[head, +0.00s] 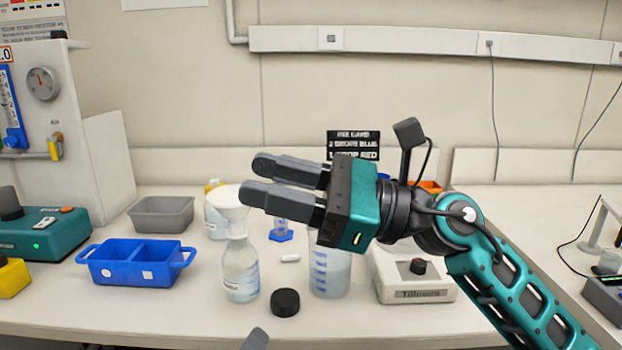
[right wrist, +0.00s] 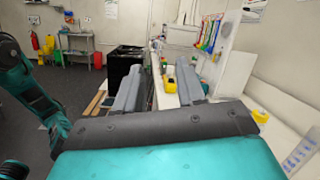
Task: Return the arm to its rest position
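My right gripper (head: 256,180) reaches in from the right in the head view and points left, held above the bench. Its two grey fingers are apart with nothing between them; the right wrist view (right wrist: 160,88) shows the same gap. The fingertips overlap the view of a white funnel (head: 229,197) on a clear bottle (head: 240,268); whether they touch it I cannot tell. A grey tip (head: 256,340) at the bottom edge of the head view looks like part of my left gripper; the rest is out of frame.
A beaker (head: 330,272) and a white bench device (head: 415,284) stand below my right gripper. A black cap (head: 285,302) lies in front. A blue two-part tray (head: 137,261) and a grey bin (head: 161,213) are at left.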

